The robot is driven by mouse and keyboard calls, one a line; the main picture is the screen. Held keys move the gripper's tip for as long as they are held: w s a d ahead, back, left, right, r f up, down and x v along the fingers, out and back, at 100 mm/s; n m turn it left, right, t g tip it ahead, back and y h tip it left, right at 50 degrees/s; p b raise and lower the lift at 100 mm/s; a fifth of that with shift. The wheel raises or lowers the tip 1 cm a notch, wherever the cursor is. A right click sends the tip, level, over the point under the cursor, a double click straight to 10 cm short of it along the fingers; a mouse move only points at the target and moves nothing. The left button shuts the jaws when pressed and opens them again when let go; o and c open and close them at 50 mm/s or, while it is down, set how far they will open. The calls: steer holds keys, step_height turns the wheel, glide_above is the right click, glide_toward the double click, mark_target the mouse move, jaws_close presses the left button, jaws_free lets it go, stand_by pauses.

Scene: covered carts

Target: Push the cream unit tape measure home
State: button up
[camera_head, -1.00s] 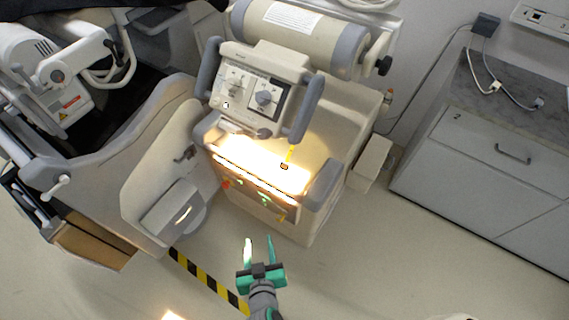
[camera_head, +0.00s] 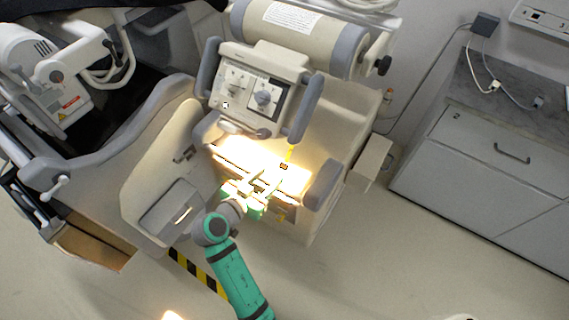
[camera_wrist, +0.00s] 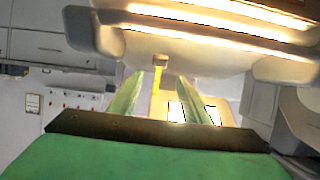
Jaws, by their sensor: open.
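The cream unit (camera_head: 333,170) stands in the middle of the head view, with its control panel above a brightly lit ledge. A short yellow tape measure strip (camera_head: 291,152) sticks out below the panel, with a small dark end piece (camera_head: 284,166) over the ledge. My gripper (camera_head: 266,178) is open and empty at the ledge's front, to the lower left of the strip's end. In the wrist view the yellow strip (camera_wrist: 158,86) shows beyond and between my open fingers (camera_wrist: 164,80). I cannot tell the distance, but no contact shows.
The lit ledge (camera_head: 235,152) is overexposed, so detail there is lost. A grey armrest-like pad (camera_head: 322,185) borders its right side. A cream cart (camera_head: 165,140) stands at left, and a grey cabinet (camera_head: 480,150) at right.

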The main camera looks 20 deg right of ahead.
mark_target(284, 164)
steer(key=x, duration=1)
steer(key=shift+d+f, duration=0.1)
steer(key=shift+f, duration=0.05)
